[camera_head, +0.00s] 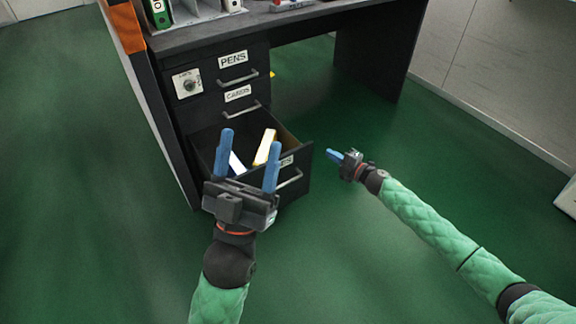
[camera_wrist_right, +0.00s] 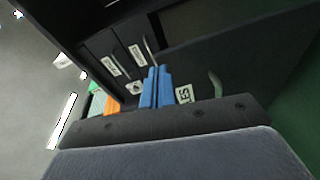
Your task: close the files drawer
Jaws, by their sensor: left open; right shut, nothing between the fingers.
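The files drawer (camera_head: 303,167) is the bottom drawer of a dark desk pedestal and is pulled out, with a white item and a cream item inside. Its label (camera_wrist_right: 184,94) and handle (camera_wrist_right: 215,84) show in the right wrist view. My left gripper (camera_head: 248,150) is open, and in the head view it covers part of the drawer's front; I cannot tell whether it touches it. My right gripper (camera_head: 335,155) is shut and empty, to the right of the drawer front and apart from it in the head view. Its blue fingers (camera_wrist_right: 157,86) also show in the wrist view.
Above are the drawers labelled PENS (camera_head: 238,75) and CARDS (camera_head: 243,108), both shut, beside a dial plate (camera_head: 187,84). The desktop (camera_head: 270,24) carries binders (camera_head: 160,12). Green floor (camera_head: 380,250) is open in front. A pale wall (camera_head: 500,60) stands at the right.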

